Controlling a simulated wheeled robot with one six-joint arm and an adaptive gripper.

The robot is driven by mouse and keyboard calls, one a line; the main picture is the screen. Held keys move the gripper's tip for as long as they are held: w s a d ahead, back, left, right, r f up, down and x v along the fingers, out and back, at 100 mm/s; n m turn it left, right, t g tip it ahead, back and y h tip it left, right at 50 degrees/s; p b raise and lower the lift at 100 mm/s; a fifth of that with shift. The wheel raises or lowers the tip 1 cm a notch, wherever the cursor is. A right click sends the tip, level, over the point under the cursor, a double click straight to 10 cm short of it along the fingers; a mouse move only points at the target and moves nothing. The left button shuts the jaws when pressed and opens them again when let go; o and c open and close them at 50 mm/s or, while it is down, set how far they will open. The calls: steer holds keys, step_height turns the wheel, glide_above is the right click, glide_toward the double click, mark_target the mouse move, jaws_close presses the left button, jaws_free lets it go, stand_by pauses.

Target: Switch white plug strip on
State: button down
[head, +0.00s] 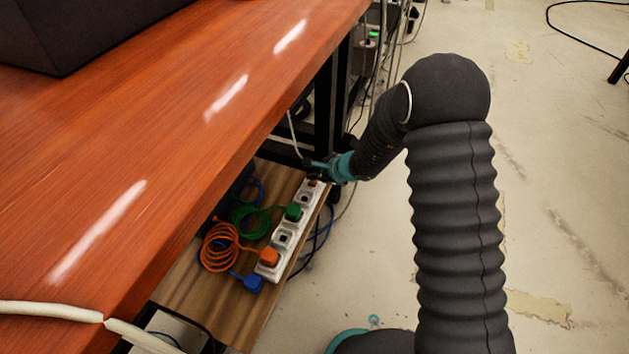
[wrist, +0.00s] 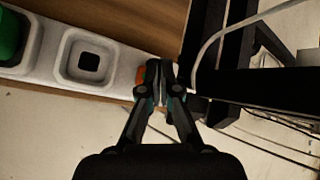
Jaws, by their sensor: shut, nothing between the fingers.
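The white plug strip (head: 283,238) lies on a low wooden shelf under the table, with an orange plug (head: 269,257) and a green plug (head: 293,212) in it. In the wrist view the strip (wrist: 118,63) runs in from the left, with an empty socket and part of the green plug (wrist: 10,38) showing. A small orange-red switch (wrist: 140,75) shows at its end, partly hidden by my fingers. My gripper (wrist: 160,66) is shut with nothing in it, its tips right beside the switch. I cannot tell if they touch it. In the head view my gripper (head: 313,165) is at the strip's far end.
The table top (head: 190,110) overhangs the shelf (head: 205,285) on the left. A black table leg (head: 325,110) and a pale cable (wrist: 213,38) are close to my gripper. Coiled orange cable (head: 220,248) lies beside the strip. Open floor is on the right.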

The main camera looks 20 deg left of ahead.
mark_target(314, 183)
steer(key=shift+r, duration=0.15)
steer(key=shift+r+p, duration=1.85)
steer(key=shift+r, duration=1.05)
